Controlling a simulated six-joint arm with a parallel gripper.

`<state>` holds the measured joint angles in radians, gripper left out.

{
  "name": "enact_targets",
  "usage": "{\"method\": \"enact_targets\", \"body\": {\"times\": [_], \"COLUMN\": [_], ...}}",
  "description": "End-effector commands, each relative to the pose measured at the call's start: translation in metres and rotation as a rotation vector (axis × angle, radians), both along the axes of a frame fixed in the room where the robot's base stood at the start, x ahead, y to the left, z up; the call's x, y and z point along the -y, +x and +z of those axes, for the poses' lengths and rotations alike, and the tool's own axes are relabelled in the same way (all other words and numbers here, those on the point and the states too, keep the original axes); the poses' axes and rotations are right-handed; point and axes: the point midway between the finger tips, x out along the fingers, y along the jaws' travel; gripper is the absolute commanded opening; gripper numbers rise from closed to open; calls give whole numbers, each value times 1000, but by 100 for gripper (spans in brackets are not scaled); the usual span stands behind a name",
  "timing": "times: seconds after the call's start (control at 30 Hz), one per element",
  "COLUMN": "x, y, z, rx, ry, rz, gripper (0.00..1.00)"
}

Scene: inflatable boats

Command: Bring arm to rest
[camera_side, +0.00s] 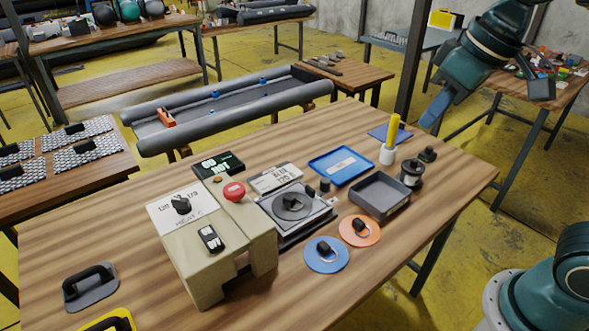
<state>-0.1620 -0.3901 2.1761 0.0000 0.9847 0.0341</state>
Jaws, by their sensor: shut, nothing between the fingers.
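My gripper (436,110) hangs in the air at the upper right, above and beyond the right end of the wooden workbench (110,228). Its blue tip points down and to the left. It is shut, holds nothing and is apart from everything on the bench. Part of my arm runs out of the top of the picture.
On the bench stand a beige heat unit (200,262) with a red button (234,191), a turntable-like device (291,205), a blue tray (341,165), a grey bin (381,194) and a yellow-handled tool (391,128). Blue (326,262) and orange (360,236) discs lie in front.

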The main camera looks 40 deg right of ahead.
Motion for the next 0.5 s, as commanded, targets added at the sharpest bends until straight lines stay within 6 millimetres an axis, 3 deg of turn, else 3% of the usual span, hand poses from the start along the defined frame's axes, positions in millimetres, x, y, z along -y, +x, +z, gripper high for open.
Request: {"method": "enact_targets", "body": {"times": [0.3, 0.5], "x": [33, 42], "y": [-61, -83], "z": [-22, -36], "rx": [83, 114], "ry": [0, -3], "rz": [-88, -122], "gripper": [0, 0]}}
